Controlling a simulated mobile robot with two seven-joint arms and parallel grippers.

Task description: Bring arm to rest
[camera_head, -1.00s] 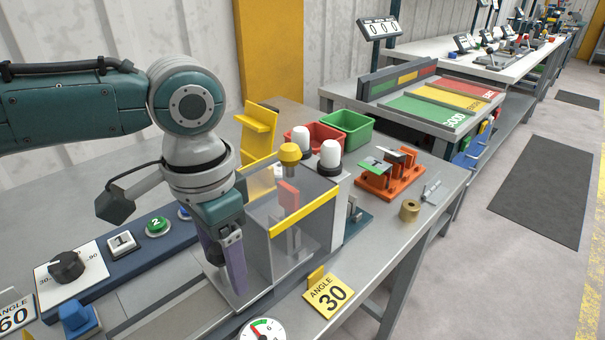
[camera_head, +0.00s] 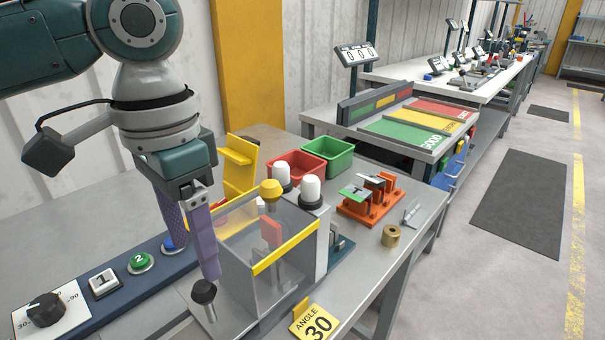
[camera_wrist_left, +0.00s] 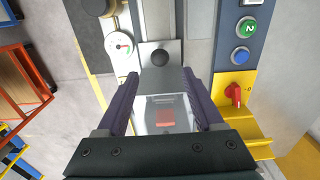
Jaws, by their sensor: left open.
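My left gripper (camera_head: 190,238) hangs from its arm over the bench, beside the clear guard box (camera_head: 262,258) of the panel bender. Its two purple fingers are apart, and it is empty. In the left wrist view my left gripper (camera_wrist_left: 163,100) also shows spread, with nothing between the fingers. A black-knobbed lever (camera_head: 205,293) stands just below the near fingertip. I cannot tell from the head view whether they touch. In the left wrist view the knob (camera_wrist_left: 159,58) lies beyond the fingertips, apart from them. My right gripper is in neither view.
A panel with a dial (camera_head: 45,309), a 1 button (camera_head: 104,285) and a green 2 button (camera_head: 142,262) lies left. An angle 30 sign (camera_head: 315,324) is at the front edge. Red (camera_head: 300,167) and green (camera_head: 333,153) bins and an orange rack (camera_head: 368,203) stand behind.

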